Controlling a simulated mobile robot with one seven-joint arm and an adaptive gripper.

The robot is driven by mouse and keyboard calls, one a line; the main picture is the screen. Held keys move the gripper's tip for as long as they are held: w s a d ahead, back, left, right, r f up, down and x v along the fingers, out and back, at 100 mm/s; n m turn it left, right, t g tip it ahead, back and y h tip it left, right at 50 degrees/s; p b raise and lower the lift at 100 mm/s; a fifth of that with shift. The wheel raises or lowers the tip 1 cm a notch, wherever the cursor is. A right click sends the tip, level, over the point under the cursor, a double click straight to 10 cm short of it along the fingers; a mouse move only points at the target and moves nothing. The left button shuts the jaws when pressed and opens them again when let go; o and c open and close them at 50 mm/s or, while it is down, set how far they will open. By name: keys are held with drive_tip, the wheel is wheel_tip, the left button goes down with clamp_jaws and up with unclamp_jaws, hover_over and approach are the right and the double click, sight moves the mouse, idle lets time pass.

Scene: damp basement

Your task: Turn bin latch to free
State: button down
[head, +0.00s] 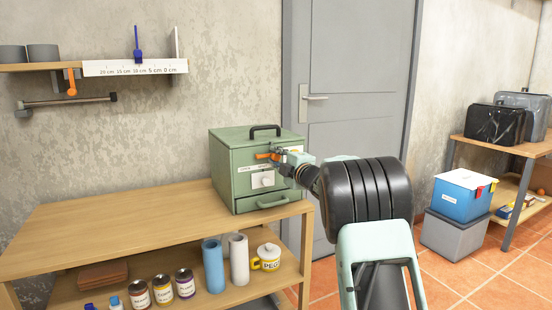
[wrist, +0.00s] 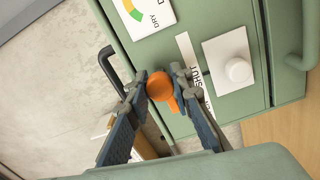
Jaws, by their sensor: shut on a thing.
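The green bin (head: 233,181) stands on the wooden bench, with a black handle on its lid. Its orange latch (head: 262,156) is high on the front face; in the wrist view the latch (wrist: 160,86) shows as a rounded orange knob with a short stem. My gripper (head: 281,156) is at the front of the bin. In the wrist view the two fingers of my gripper (wrist: 157,88) are closed around the orange latch, one on each side. A white strip label reading SHUT (wrist: 193,70) lies beside it. The latch's pivot is hidden.
A white plate with a round knob (wrist: 238,69) and a dial card (wrist: 145,15) are on the bin's front. The bench (head: 110,225) top is bare left of the bin; jars and rolls stand on its lower shelf. A grey door (head: 350,75) is behind.

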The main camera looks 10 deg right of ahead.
idle(0.4)
drive_tip(key=c, duration=1.7)
unclamp_jaws()
